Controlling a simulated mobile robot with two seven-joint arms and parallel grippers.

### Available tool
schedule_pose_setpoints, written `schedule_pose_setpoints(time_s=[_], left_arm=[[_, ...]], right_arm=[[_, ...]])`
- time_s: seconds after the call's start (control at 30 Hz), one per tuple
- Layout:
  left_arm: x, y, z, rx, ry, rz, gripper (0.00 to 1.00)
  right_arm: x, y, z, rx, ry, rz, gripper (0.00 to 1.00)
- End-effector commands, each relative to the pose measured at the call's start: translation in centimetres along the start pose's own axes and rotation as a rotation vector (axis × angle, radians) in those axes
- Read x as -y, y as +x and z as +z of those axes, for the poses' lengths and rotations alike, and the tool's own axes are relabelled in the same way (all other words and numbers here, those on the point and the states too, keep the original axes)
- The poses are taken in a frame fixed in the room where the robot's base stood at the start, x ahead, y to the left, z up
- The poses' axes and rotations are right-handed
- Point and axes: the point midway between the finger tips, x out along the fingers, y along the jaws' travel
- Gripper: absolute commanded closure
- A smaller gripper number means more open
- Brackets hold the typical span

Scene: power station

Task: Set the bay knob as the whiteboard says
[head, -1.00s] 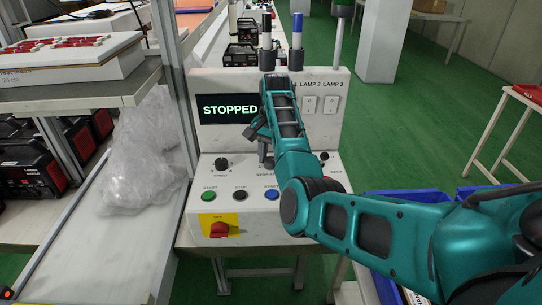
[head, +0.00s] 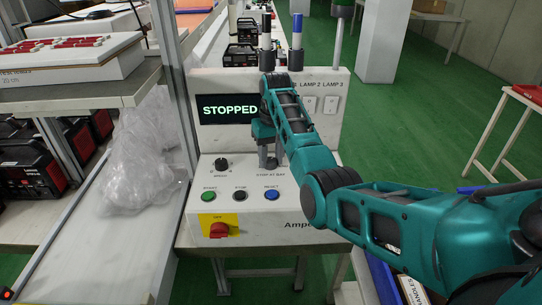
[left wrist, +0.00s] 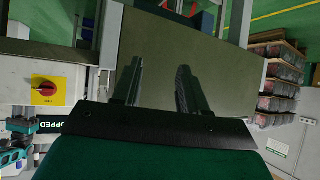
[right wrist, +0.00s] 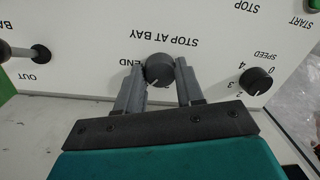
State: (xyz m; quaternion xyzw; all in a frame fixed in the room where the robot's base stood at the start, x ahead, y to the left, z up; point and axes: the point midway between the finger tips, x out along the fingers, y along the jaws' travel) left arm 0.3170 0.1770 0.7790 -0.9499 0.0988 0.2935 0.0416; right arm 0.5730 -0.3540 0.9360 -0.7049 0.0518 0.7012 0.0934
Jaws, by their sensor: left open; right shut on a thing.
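The control panel (head: 262,222) stands ahead in the head view, its screen reading STOPPED. The bay knob (right wrist: 159,68), black and round under the STOP AT BAY label, shows in the right wrist view. A pale pointer mark is on its lower edge. My right gripper (right wrist: 160,82) is shut on the knob, one finger on each side; the left finger partly covers the word END. In the head view the right gripper (head: 268,160) hides the knob. My left gripper (left wrist: 157,85) is open and empty in the left wrist view. No whiteboard is in view.
A speed knob (head: 221,164) and green, black and blue buttons (head: 240,195) sit left of and below my right gripper. A red switch on yellow (head: 219,230) is lower. A plunger (right wrist: 40,53) marked OUT stands beside the bay knob. A shelf rack with plastic wrap (head: 140,160) is left.

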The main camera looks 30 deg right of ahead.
Motion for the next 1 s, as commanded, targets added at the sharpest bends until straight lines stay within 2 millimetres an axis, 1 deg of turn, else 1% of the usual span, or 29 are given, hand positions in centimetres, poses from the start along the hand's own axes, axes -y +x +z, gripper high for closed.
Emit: schedule_pose_setpoints(time_s=[0.3, 0.8, 0.83, 1.0], left_arm=[[-0.02, -0.01, 0.03, 0.001, 0.000, 0.000, 0.57], [-0.07, -0.13, 0.28, 0.006, -0.001, 0.001, 0.57], [-0.07, -0.13, 0.29, 0.006, -0.001, 0.001, 0.57], [-0.07, -0.14, 0.32, 0.007, -0.001, 0.001, 0.57]], right_arm=[[-0.02, -0.14, -0.11, 0.002, -0.100, 0.000, 0.93], [0.01, -0.16, -0.13, 0.002, -0.114, -0.001, 0.93], [0.01, -0.16, -0.13, 0.002, -0.114, -0.001, 0.60], [0.01, -0.11, -0.09, 0.004, -0.114, -0.001, 0.44]])
